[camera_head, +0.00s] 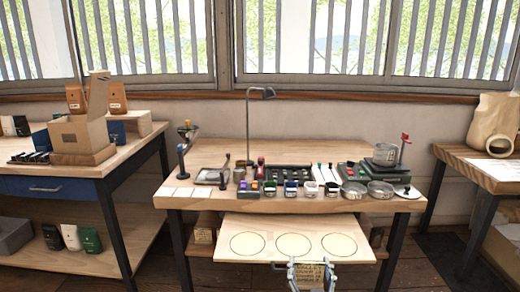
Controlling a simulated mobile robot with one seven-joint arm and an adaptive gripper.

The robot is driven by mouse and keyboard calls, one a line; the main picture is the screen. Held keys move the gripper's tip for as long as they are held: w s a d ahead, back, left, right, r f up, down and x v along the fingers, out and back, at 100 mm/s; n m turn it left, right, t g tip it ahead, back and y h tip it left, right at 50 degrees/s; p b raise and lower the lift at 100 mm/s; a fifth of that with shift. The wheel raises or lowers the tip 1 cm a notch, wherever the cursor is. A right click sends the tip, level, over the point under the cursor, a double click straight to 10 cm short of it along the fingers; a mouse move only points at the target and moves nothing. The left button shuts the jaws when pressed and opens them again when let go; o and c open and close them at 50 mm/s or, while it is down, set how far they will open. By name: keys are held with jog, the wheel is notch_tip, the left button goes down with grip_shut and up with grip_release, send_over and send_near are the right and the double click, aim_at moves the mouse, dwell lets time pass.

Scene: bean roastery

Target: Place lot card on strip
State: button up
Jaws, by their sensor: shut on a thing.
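My gripper (312,266) is at the bottom of the view, in front of the pull-out board. It is shut on a tan lot card (310,278) with dark writing, which shows upright between the fingers; its lower part is cut off by the frame. I cannot tell for sure which thing is the strip. A row of pale squares (184,192) lies along the front left edge of the wooden table (225,203), beyond and left of the gripper. The card is apart from it.
The pull-out board (345,256) has three ringed circles. Small cups, tins, a scale and a lamp (248,130) crowd the table's middle and right. A side bench (90,172) with an open box (78,135) stands left, another table (490,170) right.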

notch_tip(320, 180, up, 17)
jog(key=s+m+h+p, duration=0.15)
jog(key=h+p, duration=0.25)
jog(key=p, duration=0.9)
notch_tip(320, 180, up, 10)
jog(key=m+g+h+p, duration=0.2)
jog(key=m+h+p, duration=0.1)
jog(key=p, duration=1)
send_over(309, 286)
jog(key=s, duration=0.3)
jog(key=shift+s+a+r+m+h+p, duration=0.15)
jog(key=shift+r+m+h+p, duration=0.15)
jog(key=shift+p, duration=0.6)
jog(key=shift+f, duration=0.1)
